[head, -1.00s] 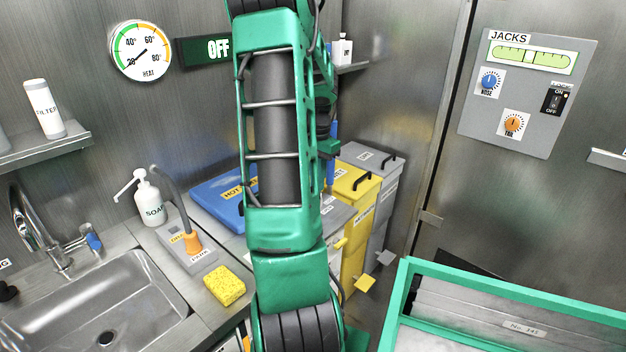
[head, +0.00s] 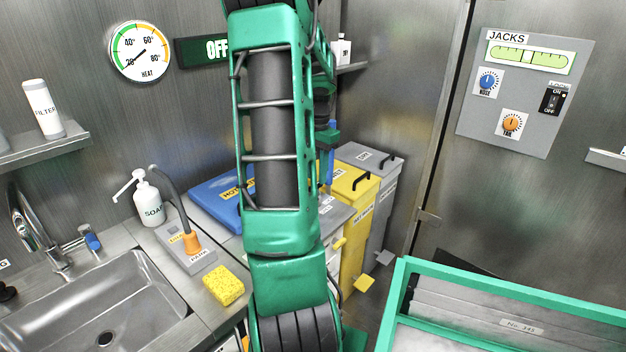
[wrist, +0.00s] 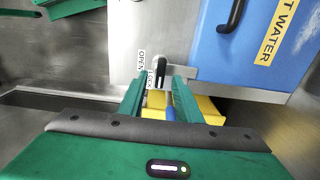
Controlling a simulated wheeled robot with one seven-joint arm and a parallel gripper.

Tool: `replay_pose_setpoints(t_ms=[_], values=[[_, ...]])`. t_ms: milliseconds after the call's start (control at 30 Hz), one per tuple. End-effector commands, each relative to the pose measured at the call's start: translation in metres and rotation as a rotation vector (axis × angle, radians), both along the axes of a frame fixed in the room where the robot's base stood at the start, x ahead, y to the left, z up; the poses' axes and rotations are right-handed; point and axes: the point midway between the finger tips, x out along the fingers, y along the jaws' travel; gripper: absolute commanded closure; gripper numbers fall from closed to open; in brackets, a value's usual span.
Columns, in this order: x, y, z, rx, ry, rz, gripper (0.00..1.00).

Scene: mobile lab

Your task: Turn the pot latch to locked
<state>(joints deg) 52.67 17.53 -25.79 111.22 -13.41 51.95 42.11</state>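Yellow (head: 355,185) and grey (head: 385,185) bins stand right of the counter. A soap bottle (head: 148,200), yellow sponge (head: 224,286) and sink (head: 100,305) lie to the left. A green-framed box (head: 500,292) fills the lower right.

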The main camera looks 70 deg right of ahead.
Motion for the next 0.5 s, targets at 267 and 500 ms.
replay_pose_setpoints(t_ms=[267, 500], values=[[-0.001, 0.0, 0.053, -0.003, -0.001, 0.0, 0.69], [-0.001, 0.0, 0.076, -0.001, 0.0, 0.0, 0.69]])
